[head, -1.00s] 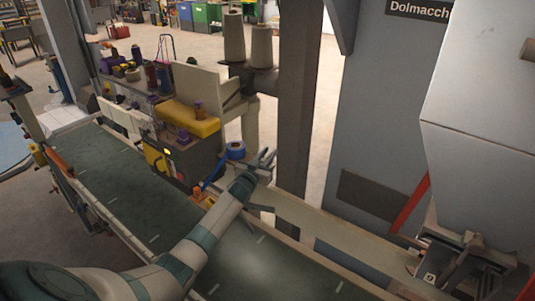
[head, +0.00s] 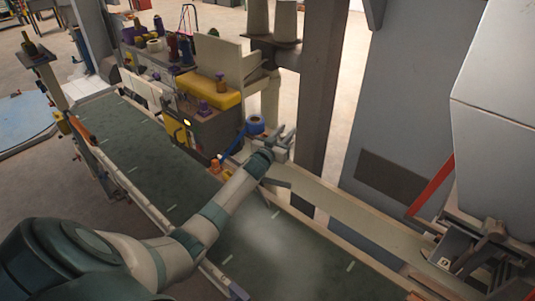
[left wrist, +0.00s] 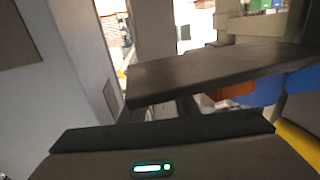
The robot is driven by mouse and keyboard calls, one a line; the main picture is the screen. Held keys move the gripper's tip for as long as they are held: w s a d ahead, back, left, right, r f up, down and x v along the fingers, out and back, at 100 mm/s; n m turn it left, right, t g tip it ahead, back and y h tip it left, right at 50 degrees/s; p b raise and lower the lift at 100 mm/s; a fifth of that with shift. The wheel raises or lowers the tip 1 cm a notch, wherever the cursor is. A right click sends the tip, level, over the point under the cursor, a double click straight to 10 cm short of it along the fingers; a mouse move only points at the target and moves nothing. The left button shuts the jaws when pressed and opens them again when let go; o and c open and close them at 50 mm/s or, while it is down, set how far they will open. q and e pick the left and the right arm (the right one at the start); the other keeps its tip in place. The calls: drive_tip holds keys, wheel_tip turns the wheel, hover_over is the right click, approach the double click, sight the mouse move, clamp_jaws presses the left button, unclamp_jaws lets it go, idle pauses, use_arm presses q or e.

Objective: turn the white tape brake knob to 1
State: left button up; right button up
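My left gripper (head: 284,140) reaches over the conveyor from the lower left. Its two fingers look parted, with nothing seen between them. My right gripper is not in view.
The green conveyor belt (head: 160,165) runs below my left arm. A dark post (head: 318,100) stands close behind the gripper. A yellow-topped machine (head: 208,92) is left of it. A grey hopper (head: 495,130) and a red bar (head: 432,186) are at the right.

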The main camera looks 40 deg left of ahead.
use_arm(q)
drive_tip(key=s+d+b, duration=0.2)
drive_tip(key=s+b, duration=0.2)
drive_tip(key=s, duration=1.1)
drive_tip(key=shift+s+b, duration=0.35)
drive_tip(key=shift+b, duration=0.05)
drive_tip(key=shift+d, duration=0.1)
